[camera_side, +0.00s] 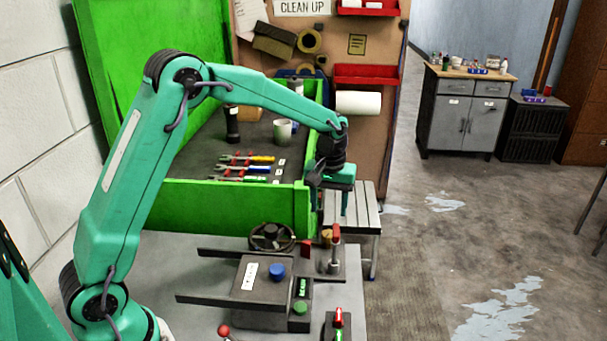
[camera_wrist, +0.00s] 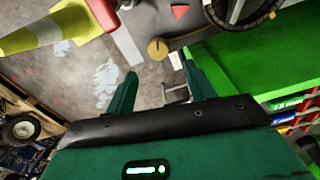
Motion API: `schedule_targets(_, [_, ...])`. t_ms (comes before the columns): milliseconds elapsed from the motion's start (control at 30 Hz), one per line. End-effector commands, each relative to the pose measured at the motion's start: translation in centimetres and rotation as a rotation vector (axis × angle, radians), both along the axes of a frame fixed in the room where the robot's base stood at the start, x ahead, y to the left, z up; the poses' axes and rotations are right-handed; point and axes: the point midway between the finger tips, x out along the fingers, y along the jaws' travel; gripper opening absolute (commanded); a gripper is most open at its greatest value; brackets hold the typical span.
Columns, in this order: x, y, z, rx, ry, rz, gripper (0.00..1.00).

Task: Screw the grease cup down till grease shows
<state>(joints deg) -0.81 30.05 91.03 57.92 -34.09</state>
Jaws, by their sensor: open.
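The brass grease cup (camera_side: 326,238) is a small round knob on the grey machine bench, between a black handwheel and a red-handled lever. In the wrist view the same round brass top (camera_wrist: 157,49) shows just beyond the fingertips, a little left of the middle. My gripper (camera_side: 331,207) hangs above the cup in the side view, with clear space below it. In the wrist view its two teal fingers (camera_wrist: 160,72) are spread apart with nothing between them. I cannot make out any grease.
The black handwheel (camera_side: 271,237) stands left of the cup, and the red-handled lever (camera_side: 335,235) close on its right. A blue knob (camera_side: 277,270) and a green knob (camera_side: 300,307) sit nearer. The green tool tray (camera_side: 235,206) rises behind. Open floor lies right.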

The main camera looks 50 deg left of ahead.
Motion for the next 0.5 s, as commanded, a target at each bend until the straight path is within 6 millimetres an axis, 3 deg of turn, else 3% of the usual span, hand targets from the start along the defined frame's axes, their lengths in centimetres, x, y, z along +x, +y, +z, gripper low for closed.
schedule_targets(267, [0.0,-0.1,-2.0,0.0,0.001,-0.001,0.54])
schedule_targets(500, [0.0,-0.1,-5.0,0.0,0.004,-0.001,0.54])
